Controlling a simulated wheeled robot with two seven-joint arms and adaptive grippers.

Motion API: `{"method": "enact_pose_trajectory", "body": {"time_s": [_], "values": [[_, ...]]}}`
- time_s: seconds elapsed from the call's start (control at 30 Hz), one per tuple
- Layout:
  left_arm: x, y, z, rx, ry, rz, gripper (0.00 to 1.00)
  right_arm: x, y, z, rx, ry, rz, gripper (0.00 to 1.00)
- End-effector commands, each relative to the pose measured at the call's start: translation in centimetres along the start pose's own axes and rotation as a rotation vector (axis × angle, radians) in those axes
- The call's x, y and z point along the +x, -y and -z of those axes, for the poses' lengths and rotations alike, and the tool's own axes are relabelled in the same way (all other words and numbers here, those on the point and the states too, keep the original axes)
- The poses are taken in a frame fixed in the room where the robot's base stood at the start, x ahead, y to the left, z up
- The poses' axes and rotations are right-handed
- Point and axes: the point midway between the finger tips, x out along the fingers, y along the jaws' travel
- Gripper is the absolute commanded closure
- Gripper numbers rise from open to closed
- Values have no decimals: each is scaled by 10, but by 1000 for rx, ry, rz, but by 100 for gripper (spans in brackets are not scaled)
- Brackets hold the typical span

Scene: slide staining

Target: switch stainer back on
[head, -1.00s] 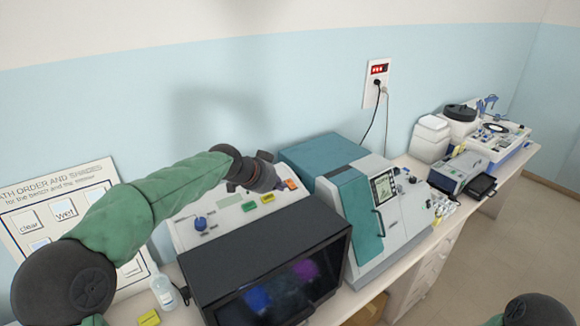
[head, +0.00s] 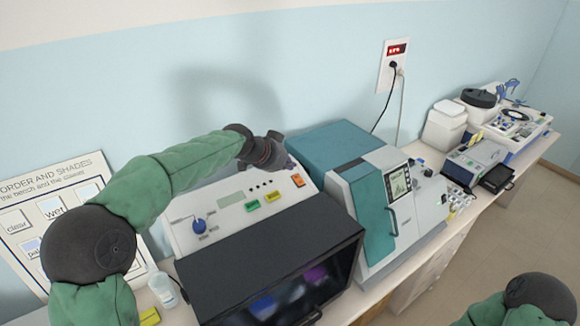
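A machine with a pale sloping control panel (head: 232,219) and a dark windowed front (head: 280,262) stands on the bench; it looks like the stainer. The panel has a blue knob (head: 199,226), a green button (head: 252,206), a yellow button (head: 272,197) and an orange rocker switch (head: 298,181) at its upper right corner. I cannot read the switch's position. My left gripper (head: 276,150) is beyond the panel's upper edge, up and left of the orange switch in the picture. Its fingers are too small and dark to read. My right gripper is out of view.
A teal and white machine with a screen (head: 398,183) stands close on the right. A wall socket (head: 393,66) with a red-lit part holds a black plug. A clear bottle (head: 163,289) and an order chart (head: 36,218) are at left. White containers (head: 444,127) stand farther right.

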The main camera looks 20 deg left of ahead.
Motion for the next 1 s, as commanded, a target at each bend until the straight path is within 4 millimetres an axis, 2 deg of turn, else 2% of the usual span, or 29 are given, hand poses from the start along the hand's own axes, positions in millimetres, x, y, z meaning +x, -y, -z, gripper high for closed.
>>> {"method": "enact_pose_trajectory", "body": {"time_s": [0.4, 0.5, 0.73, 1.0], "values": [[76, 0, 1, -1, 1, -1, 100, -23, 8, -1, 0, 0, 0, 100], [89, 1, -7, -3, 2, -1, 100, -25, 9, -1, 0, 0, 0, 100], [106, 0, -24, -2, 0, 0, 100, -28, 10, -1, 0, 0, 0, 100], [109, 1, -28, -1, -1, 1, 100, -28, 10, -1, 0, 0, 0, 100]]}}
